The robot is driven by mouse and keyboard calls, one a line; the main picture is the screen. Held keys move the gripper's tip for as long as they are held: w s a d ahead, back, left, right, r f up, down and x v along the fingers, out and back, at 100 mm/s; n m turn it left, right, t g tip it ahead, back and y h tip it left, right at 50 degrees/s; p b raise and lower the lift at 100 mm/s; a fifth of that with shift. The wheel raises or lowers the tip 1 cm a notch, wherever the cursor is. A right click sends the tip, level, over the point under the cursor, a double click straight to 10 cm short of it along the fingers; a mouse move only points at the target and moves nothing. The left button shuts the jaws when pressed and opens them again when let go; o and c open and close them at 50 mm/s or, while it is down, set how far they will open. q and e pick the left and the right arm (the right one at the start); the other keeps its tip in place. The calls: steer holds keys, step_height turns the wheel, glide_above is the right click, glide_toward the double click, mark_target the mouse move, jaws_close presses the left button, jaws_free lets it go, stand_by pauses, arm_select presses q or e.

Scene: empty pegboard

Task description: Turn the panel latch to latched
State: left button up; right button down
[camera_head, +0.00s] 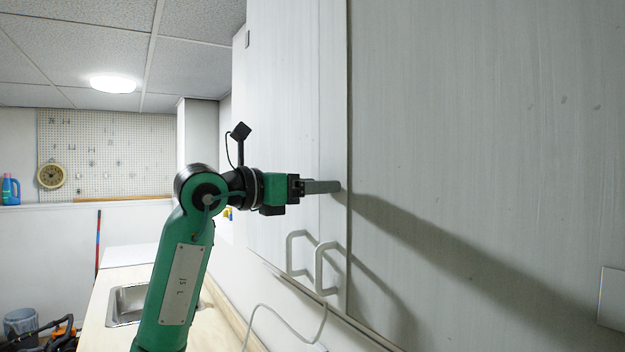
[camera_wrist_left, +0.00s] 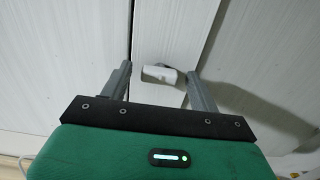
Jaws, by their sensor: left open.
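The panel latch (camera_wrist_left: 160,74) is a small pale piece on the tall white cabinet panel, near the seam between two doors. In the left wrist view it shows between the two grey fingers of my left gripper (camera_wrist_left: 159,70). The fingers are apart on either side of it; whether they touch it or how deep they reach, I cannot tell. In the head view my left gripper (camera_head: 325,186) points right at the panel beside the door seam, and the latch is hidden there. Its exact turn is hard to read. My right gripper is not in view.
Two pale door handles (camera_head: 330,268) stick out below my left gripper. The large white door (camera_head: 480,100) fills the right side, with my arm's shadow across it. A counter with a sink (camera_head: 125,306) lies lower left. A pegboard (camera_head: 110,150) hangs on the far wall.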

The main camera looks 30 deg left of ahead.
arm_select(q)
steer(key=shift+c, duration=0.2)
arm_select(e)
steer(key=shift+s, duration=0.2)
arm_select(q)
steer(key=c, duration=0.9)
steer(key=shift+c, duration=0.2)
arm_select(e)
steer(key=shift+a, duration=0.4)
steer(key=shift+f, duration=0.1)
arm_select(q)
steer(key=shift+m, duration=0.3)
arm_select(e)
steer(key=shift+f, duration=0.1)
arm_select(q)
steer(key=shift+m+b, duration=1.75)
steer(key=shift+m, duration=6.95)
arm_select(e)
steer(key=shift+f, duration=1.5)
arm_select(q)
steer(key=shift+f, duration=0.1)
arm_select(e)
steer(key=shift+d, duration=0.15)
